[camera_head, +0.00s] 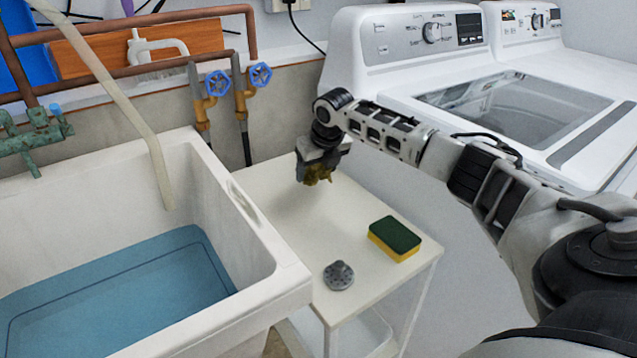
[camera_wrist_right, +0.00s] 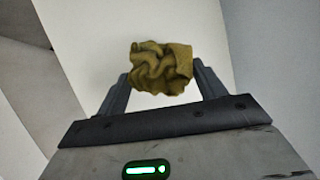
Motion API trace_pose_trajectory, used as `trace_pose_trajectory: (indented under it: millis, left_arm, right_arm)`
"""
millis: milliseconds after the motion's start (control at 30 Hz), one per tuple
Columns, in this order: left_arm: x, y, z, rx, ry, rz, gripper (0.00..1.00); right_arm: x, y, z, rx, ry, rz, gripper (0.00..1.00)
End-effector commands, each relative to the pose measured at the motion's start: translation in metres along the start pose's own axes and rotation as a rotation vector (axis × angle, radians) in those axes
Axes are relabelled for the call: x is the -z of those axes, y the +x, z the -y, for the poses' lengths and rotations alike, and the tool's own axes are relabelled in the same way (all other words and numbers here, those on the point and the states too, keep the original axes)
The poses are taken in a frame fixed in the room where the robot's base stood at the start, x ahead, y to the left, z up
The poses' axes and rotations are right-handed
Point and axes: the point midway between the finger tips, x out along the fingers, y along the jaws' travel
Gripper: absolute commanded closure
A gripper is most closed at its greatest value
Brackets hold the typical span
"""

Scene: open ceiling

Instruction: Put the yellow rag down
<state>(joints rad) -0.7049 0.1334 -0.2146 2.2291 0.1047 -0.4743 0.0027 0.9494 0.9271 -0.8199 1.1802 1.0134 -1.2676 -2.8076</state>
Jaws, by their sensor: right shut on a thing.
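The yellow rag (camera_head: 318,175) is a crumpled, dark mustard cloth. It hangs below my right gripper (camera_head: 313,172) over the back part of the small white table (camera_head: 345,205). In the right wrist view the rag (camera_wrist_right: 162,68) sits between the two fingers of my right gripper (camera_wrist_right: 160,88), which is shut on it. The pale tabletop lies behind the rag there. Whether the rag touches the tabletop is hard to tell. My left gripper is not in view.
A green and yellow sponge (camera_head: 394,238) and a round grey drain piece (camera_head: 338,275) lie on the front part of the table. A sink (camera_head: 262,225) holding blue water stands at the left. White washing machines (camera_head: 385,75) stand behind at right. The table's middle is clear.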

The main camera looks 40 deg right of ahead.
Motion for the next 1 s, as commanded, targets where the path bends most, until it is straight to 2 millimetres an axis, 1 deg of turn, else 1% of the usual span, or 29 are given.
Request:
trace_pose_trajectory:
  millis: [200, 300, 400, 633, 667, 700, 733, 1000]
  left_arm:
    - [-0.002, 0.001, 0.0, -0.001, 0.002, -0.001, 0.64]
    - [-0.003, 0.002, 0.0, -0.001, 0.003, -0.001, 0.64]
    - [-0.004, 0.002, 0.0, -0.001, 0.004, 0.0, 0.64]
    - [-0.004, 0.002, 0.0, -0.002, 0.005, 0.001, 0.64]
    - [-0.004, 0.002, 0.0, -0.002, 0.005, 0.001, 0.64]
    - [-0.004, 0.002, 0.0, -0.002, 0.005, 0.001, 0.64]
    - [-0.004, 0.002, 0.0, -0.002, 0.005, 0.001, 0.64]
    - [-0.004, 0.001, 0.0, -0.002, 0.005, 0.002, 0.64]
  right_arm:
    - [0.0, 0.016, 0.006, 0.0, 0.001, -0.002, 0.51]
    - [0.007, 0.03, 0.005, 0.001, -0.001, -0.004, 0.51]
    - [0.011, 0.04, 0.005, 0.001, 0.0, -0.001, 0.51]
    - [0.011, 0.04, 0.005, 0.001, 0.0, 0.0, 0.51]
    - [0.011, 0.04, 0.005, 0.001, 0.0, 0.0, 0.28]
    - [0.011, 0.04, 0.005, 0.001, 0.0, 0.0, 0.17]
    - [0.011, 0.04, 0.005, 0.001, 0.0, 0.0, 0.09]
    - [0.01, 0.039, 0.005, 0.001, 0.0, 0.0, 0.09]
